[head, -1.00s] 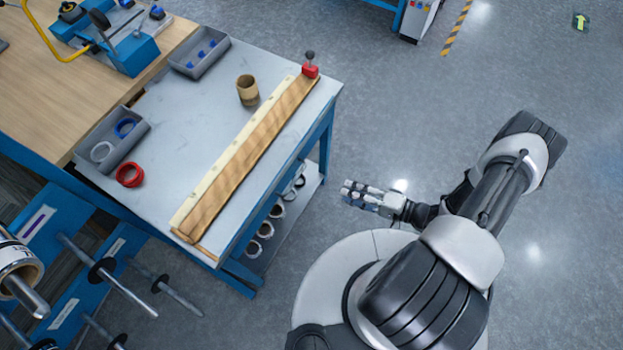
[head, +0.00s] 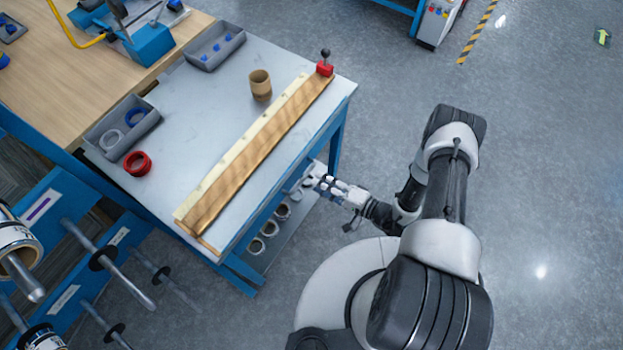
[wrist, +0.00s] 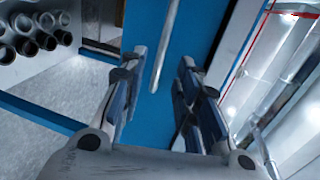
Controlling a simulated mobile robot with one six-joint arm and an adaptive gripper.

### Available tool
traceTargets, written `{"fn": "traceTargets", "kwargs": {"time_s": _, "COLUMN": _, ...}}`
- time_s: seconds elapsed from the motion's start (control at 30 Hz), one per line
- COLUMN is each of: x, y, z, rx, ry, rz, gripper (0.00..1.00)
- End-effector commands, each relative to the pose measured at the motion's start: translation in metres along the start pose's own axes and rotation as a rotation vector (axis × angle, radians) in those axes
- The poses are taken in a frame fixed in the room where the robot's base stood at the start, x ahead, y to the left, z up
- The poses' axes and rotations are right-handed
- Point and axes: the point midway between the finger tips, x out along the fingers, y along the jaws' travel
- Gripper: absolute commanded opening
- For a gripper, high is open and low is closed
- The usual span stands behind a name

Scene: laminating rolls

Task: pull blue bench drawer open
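In the wrist view a blue drawer front (wrist: 150,118) fills the middle, with a straight silver bar handle (wrist: 168,42) on it. My gripper (wrist: 160,64) is open, with one finger on each side of the handle; the fingers appear apart from it. In the head view my gripper (head: 318,178) is at the right side of the blue-framed bench (head: 338,128), below its grey top. The drawer front and handle are hidden there under the bench top. I cannot tell whether the drawer is fully shut.
Several rolls (head: 270,228) sit on the lower shelf. A roll rack (head: 60,245) stands at lower left. The floor (head: 560,190) to the right is clear.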

Motion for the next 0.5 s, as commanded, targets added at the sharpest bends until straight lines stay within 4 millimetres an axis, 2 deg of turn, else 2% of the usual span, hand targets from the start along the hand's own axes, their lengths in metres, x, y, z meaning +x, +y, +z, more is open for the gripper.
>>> {"fn": "traceTargets", "kwargs": {"time_s": 0.03, "x": 0.011, "y": 0.001, "z": 0.001, "rx": -0.003, "ry": -0.005, "rz": -0.001, "gripper": 0.3}}
{"fn": "traceTargets", "kwargs": {"time_s": 0.2, "x": 0.034, "y": 0.001, "z": 0.001, "rx": -0.002, "ry": -0.004, "rz": -0.001, "gripper": 0.3}}
{"fn": "traceTargets", "kwargs": {"time_s": 0.5, "x": 0.046, "y": -0.001, "z": 0.0, "rx": -0.001, "ry": 0.001, "rz": -0.001, "gripper": 0.3}}
